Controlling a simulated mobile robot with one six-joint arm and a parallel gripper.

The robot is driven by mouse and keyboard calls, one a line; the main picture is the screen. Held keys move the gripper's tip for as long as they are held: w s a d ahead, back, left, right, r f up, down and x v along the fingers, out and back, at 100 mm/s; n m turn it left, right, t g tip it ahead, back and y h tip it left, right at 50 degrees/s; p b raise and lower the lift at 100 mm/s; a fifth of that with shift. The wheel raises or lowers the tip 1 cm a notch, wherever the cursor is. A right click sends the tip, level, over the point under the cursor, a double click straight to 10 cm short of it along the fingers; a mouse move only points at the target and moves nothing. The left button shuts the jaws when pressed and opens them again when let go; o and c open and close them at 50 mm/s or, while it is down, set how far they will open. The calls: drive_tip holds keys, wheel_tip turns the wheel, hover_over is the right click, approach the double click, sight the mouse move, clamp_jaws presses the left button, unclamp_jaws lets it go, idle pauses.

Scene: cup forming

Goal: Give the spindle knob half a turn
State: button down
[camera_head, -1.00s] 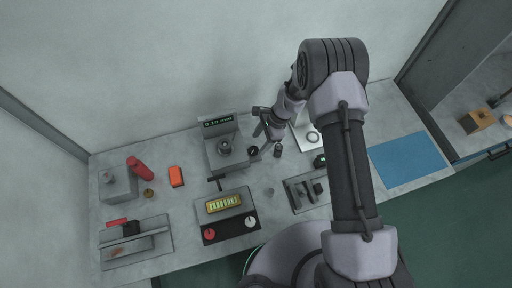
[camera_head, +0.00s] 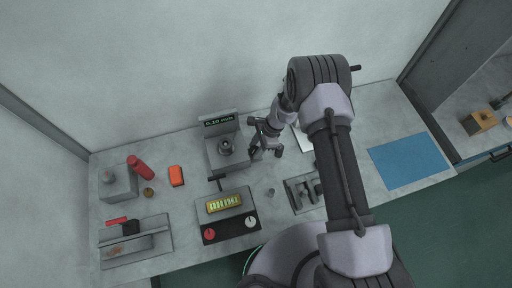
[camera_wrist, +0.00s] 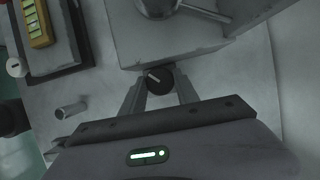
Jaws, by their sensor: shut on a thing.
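The spindle knob is a small black round knob (camera_wrist: 155,82) with a pale pointer line, on the side of the grey machine block (camera_wrist: 195,42). In the wrist view the line lies at a slant. My gripper (camera_wrist: 160,86) has one finger on each side of the knob and is shut on it. In the head view my gripper (camera_head: 257,151) is at the right side of the machine (camera_head: 228,161), and the knob is mostly hidden behind the fingers. A display reading about 0.10 mm (camera_head: 219,122) stands at the machine's back.
A small grey cylinder (camera_wrist: 71,110) stands close by. A blue mat (camera_head: 410,161) lies on the right, with bare bench around it.

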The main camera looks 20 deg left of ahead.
drive_tip(key=shift+w+a+f+n+b, duration=0.1)
drive_tip(key=shift+f+n+b, duration=0.25)
drive_tip(key=shift+b, duration=0.35)
drive_tip(key=shift+n+g+b, duration=0.3)
drive_tip(key=shift+n+b, duration=0.25)
drive_tip(key=shift+b, duration=0.15)
drive_tip(key=shift+r+n+h+b, duration=0.3)
drive_tip(key=shift+n+h+b, duration=0.15)
drive_tip(key=shift+n, duration=0.15)
drive_tip(key=c, duration=0.9)
unclamp_jaws()
drive_tip(key=shift+g, duration=0.3)
drive_tip(key=shift+r, duration=0.15)
drive_tip(key=p+v, duration=0.2)
drive_tip(key=v, duration=1.5)
drive_tip(key=shift+r, duration=0.2)
